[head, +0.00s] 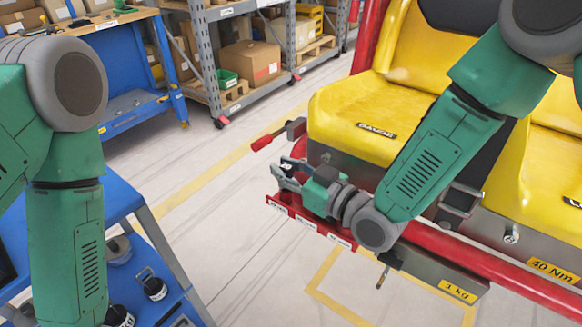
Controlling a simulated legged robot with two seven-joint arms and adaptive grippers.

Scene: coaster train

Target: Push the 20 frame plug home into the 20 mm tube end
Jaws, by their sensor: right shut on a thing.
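My right gripper (287,174) is in the middle of the head view, in front of the yellow seat car's left end. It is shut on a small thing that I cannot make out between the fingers. I cannot pick out the 20 frame plug or the 20 mm tube end; either may be hidden by the gripper. A red rack strip with white labels (309,224) lies just below the gripper. My left arm hangs down at the left, and its gripper is out of view.
A red-tipped lever (262,143) juts out just beyond my right gripper. The yellow seat (345,105) and red rail (520,290) stand at the right. A blue cart (150,225) is at lower left. Shelving (205,65) and a blue bench (135,105) are behind. Floor between is clear.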

